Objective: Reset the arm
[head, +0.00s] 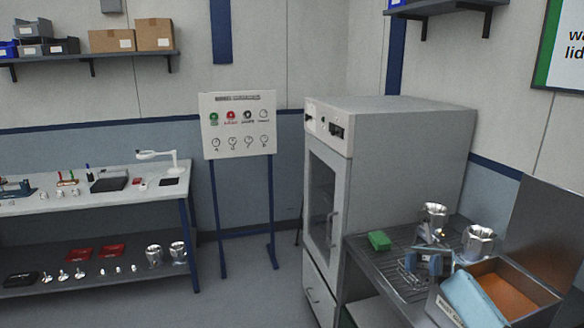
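No arm and no gripper of mine can be made out in the head view. A small blue and grey device (430,262) sits on the steel rack at the right, but no arm link leads to it. It looks like a bench fixture, and its details are too small to tell.
A steel rack (392,277) holds a green block (379,240), metal housings (434,218) (479,241) and a bin (545,308) with a light blue cloth (472,297). A grey cabinet (400,140), panel stand (239,125) and workbench (130,192) stand further left. Floor between is clear.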

